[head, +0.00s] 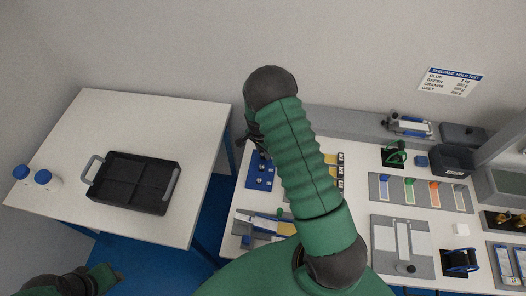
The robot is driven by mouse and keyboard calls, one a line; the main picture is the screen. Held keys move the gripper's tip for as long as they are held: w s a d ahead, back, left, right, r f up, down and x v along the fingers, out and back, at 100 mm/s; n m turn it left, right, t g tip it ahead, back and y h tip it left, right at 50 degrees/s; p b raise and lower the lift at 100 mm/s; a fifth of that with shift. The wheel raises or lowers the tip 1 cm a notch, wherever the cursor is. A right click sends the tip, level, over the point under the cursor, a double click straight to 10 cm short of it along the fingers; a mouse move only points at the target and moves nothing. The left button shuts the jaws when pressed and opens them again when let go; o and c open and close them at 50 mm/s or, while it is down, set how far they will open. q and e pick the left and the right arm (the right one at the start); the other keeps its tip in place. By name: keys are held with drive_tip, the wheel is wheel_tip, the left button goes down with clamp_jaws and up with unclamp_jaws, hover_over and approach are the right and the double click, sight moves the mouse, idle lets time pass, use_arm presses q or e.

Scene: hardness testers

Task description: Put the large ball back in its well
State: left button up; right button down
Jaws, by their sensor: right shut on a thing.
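My right arm reaches up across the middle of the head view, and its dark gripper (251,134) hangs beyond the wrist, partly covered by my sleeve. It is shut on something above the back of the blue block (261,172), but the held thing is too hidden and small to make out. The blue block lies on the right table and has small marks or wells on top. My forearm covers its right side. I cannot pick out the large ball or its well.
A floor gap separates the tables. On the right table (353,215) stand a grey strip with coloured samples (410,182), a plate (402,245) and several devices.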

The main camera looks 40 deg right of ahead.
drive_tip(key=shift+d+f, duration=0.1)
drive_tip(key=shift+d, duration=0.2)
drive_tip(key=shift+a, duration=0.4)
drive_tip(key=c, duration=1.1)
unclamp_jaws()
